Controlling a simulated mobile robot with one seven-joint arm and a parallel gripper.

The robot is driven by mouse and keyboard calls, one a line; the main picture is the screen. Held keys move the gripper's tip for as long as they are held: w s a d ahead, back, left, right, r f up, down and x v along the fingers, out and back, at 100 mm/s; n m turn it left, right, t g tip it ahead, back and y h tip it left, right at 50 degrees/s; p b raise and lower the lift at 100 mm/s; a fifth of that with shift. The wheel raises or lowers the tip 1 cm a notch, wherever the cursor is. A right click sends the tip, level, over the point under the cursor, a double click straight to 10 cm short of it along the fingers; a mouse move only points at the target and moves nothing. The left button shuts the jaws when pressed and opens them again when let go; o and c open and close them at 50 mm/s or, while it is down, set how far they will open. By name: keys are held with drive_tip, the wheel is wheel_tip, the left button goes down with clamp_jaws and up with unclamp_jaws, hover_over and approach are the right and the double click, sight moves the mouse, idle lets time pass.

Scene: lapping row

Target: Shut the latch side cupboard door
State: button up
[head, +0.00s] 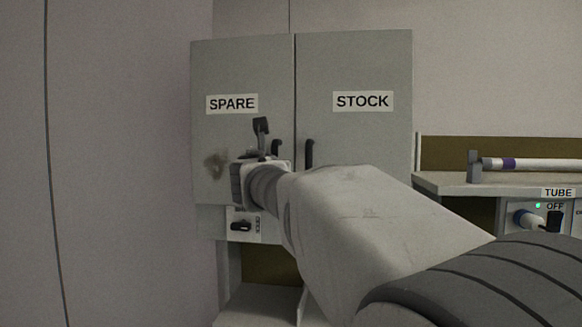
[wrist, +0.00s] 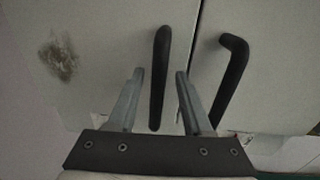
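The grey cupboard has a left door (head: 235,70) marked SPARE and a right door (head: 350,65) marked STOCK. Both look nearly flush; I cannot tell whether the left one is fully shut. The latch (head: 241,226) is a black knob on a pale plate below the left door. My gripper (head: 262,130) is in front of the left door, by its black handle (head: 276,147). In the wrist view my gripper (wrist: 158,74) has its fingers apart, with the left door's handle (wrist: 158,85) showing between them. Contact is not clear. The right door's handle (wrist: 232,80) is outside the fingers.
A bench (head: 450,183) on the right holds a tube (head: 535,164) on a grey support, with a control panel (head: 535,215) below. A plain wall panel (head: 120,150) stands at left. A dark smudge (head: 215,165) marks the left door.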

drive_tip(key=shift+s, duration=0.1)
drive_tip(key=s+a+b, duration=0.1)
drive_tip(key=s+b, duration=0.3)
drive_tip(key=s, duration=1.3)
drive_tip(key=shift+s, duration=0.2)
